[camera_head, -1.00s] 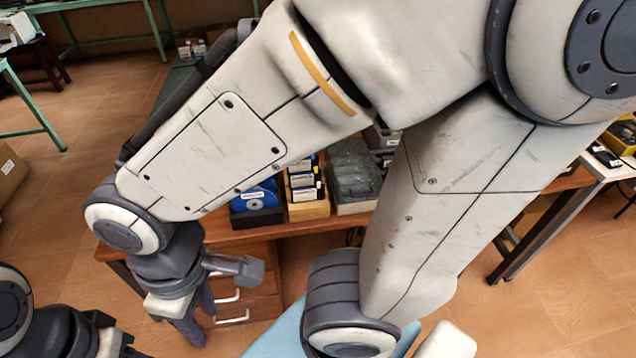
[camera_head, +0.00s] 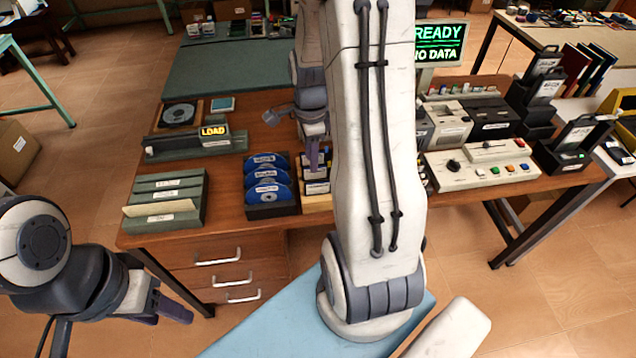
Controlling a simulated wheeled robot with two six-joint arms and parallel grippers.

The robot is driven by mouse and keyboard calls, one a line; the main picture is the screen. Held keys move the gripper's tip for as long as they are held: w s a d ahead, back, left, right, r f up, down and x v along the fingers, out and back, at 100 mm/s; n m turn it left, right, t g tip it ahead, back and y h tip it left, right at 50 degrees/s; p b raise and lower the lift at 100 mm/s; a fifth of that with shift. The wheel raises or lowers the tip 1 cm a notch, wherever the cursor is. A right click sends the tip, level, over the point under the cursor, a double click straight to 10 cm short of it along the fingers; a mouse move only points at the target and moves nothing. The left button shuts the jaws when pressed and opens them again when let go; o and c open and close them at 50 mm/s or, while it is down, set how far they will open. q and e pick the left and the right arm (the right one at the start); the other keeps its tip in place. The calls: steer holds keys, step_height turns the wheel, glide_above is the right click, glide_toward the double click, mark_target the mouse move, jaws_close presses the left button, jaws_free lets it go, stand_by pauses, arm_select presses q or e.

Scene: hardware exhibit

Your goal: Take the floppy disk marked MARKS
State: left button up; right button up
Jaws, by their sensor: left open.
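Several dark floppy disks with pale labels (camera_head: 317,172) stand in a light wooden box (camera_head: 318,203) on the wooden desk. The labels are too small to read, so I cannot tell which disk is marked MARKS. My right arm hides the right side of this area. My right gripper (camera_head: 313,158) points down, over or at the back of the disks. I cannot tell whether it touches one or how far its fingers are apart. My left gripper (camera_head: 170,308) is open and empty at the lower left, in front of the desk and away from the disks.
A black box of blue discs (camera_head: 270,211) stands just left of the floppies. A green file rack (camera_head: 165,200) and a LOAD sign (camera_head: 213,132) are further left. A beige control panel (camera_head: 482,168) and a READY screen (camera_head: 440,42) are on the right.

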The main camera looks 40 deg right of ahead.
steer(key=m, duration=0.1)
glide_above(316, 182)
step_height(316, 182, down, 5)
step_height(316, 182, down, 4)
steer(key=shift+d+f+p, duration=0.1)
steer(key=shift+f+p, duration=0.15)
steer(key=shift+p, duration=0.55)
steer(key=shift+f, duration=0.7)
jaws_close()
